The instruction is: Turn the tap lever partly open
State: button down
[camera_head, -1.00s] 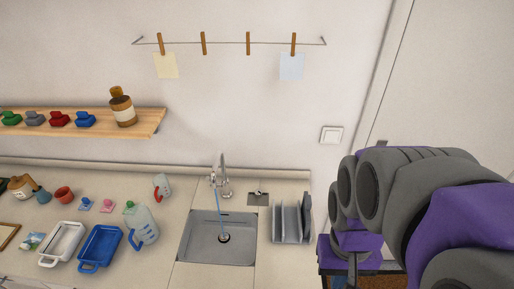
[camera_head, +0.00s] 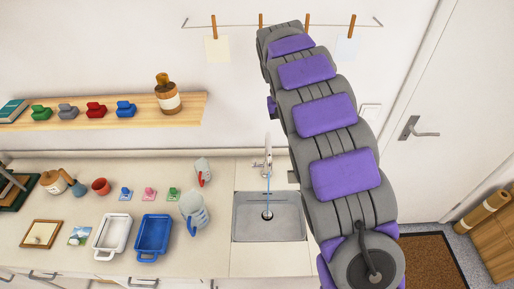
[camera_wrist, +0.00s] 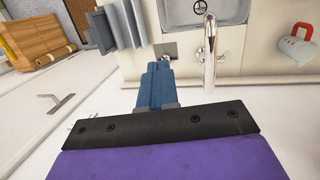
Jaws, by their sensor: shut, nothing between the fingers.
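The chrome tap (camera_head: 267,152) stands behind the sink, with a thin blue stream running from its spout down to the drain. In the wrist view the tap (camera_wrist: 209,50) rises to the right of my gripper. My gripper (camera_wrist: 158,68) is shut and empty, its blue fingers side by side. A small shiny metal piece (camera_wrist: 165,59) shows just beyond the fingertips by a grey square plate; whether it is the lever, and whether the fingers touch it, I cannot tell. In the head view my arm hides the gripper and the counter right of the tap.
The sink (camera_head: 268,222) is empty but for the stream. A door (camera_head: 455,100) is at right.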

jog(key=w+a+f+n+p, duration=0.1)
jog(key=w+a+f, duration=0.3)
jog(key=a, duration=0.3)
jog(key=w+a+f+n+p, duration=0.1)
jog(key=w+a+f, duration=0.3)
jog(key=a, duration=0.2)
send_over(254, 163)
jog(key=w, duration=0.2)
jog(key=shift+y, duration=0.4)
jog(key=f, duration=1)
jog(key=shift+s+d+f+b, duration=0.1)
jog(key=shift+d+f+b, duration=0.1)
jog(key=shift+b, duration=0.1)
jog(key=shift+s+a+f, duration=0.15)
jog(key=shift+s+a, duration=0.05)
jog(key=shift+s, duration=0.25)
jog(key=shift+s+a+f, duration=0.1)
jog(key=shift+s+a, duration=0.1)
jog(key=shift+s, duration=0.2)
jog(key=shift+a, duration=0.2)
jog(key=shift+a, duration=0.1)
